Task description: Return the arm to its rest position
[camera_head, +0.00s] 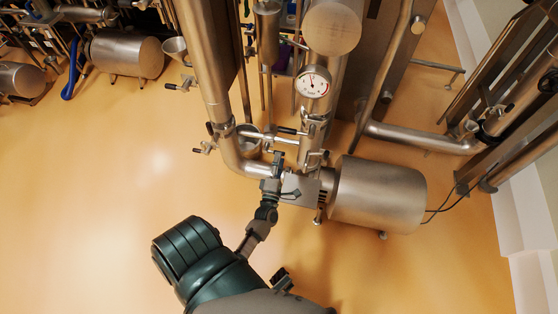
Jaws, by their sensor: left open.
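My left arm (186,252) comes in at the bottom, left of the middle, with dark green rounded joints and a grey link. My left gripper (273,246) is open, with nothing seen between its fingers. My right gripper is not in view.
A steel pump motor (377,194) lies right of the gripper. A bent steel pipe (207,65) and a round gauge (313,82) stand above it. Steel frames (520,75) line the right wall. The orange floor (95,200) is clear at left.

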